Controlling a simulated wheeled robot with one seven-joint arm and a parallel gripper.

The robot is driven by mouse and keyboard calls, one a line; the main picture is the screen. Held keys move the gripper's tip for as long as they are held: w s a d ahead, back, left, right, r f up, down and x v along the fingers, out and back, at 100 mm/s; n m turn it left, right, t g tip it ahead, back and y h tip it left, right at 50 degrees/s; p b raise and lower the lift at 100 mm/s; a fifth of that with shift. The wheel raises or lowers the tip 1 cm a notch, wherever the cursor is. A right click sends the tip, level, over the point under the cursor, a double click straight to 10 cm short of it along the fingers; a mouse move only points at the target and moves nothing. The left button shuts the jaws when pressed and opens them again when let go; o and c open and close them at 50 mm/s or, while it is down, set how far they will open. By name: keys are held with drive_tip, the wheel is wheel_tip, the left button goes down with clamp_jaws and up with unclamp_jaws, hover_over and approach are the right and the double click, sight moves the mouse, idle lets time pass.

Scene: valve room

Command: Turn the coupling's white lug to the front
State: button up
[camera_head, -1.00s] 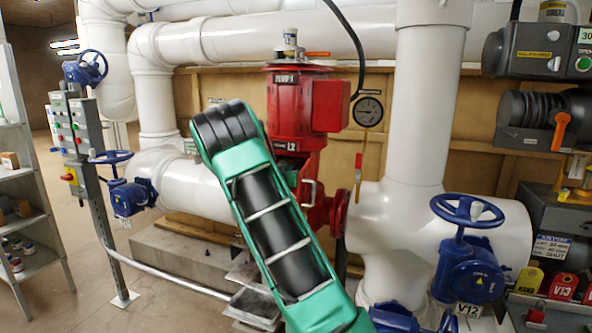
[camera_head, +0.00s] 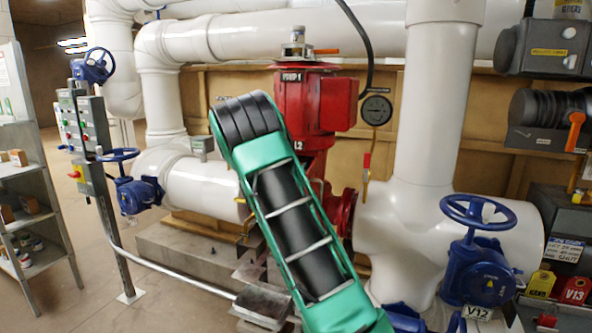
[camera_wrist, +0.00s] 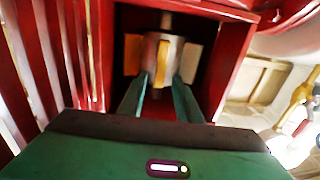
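The coupling (camera_wrist: 151,46) shows in the wrist view as a grey metal cylinder on a vertical shaft inside the red pump housing. A yellow-orange lug (camera_wrist: 162,64) faces me in the middle. In the head view my arm hides the gripper and the coupling.
The red pump (camera_head: 306,105) stands amid white pipes, with a gauge (camera_head: 376,110) at its right. A blue valve wheel (camera_head: 478,210) is at the right. Red housing walls (camera_wrist: 230,55) close in around the fingers. Floor is open at left, beside a grey shelf (camera_head: 35,222).

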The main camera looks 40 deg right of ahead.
drive_tip(key=v, duration=1)
drive_tip(key=shift+a, duration=0.25)
